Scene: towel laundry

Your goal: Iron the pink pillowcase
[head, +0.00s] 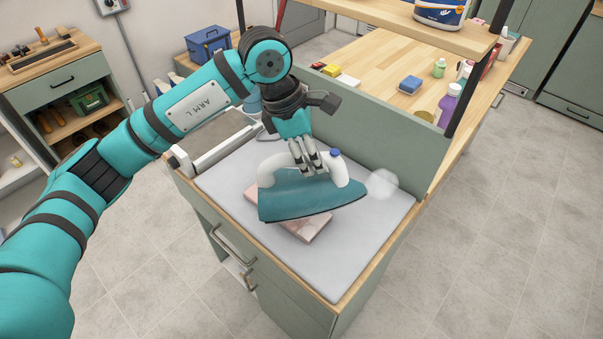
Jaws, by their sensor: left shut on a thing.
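My left gripper (312,165) is shut on the white handle of a teal and white iron (305,199). The iron is over the pink pillowcase (300,228), which lies as a small folded piece on the grey ironing surface (350,255). The iron hides most of the pillowcase; only its near edge and left corner show. I cannot tell whether the iron's sole touches the cloth. A white puff of steam (382,184) shows at the iron's right tip. My right gripper is not in view.
A green panel (385,130) stands along the back of the ironing surface. Behind it, a wooden table (385,70) holds a blue sponge (410,85), a purple bottle (447,108) and other items. The ironing surface is bare at the front and right.

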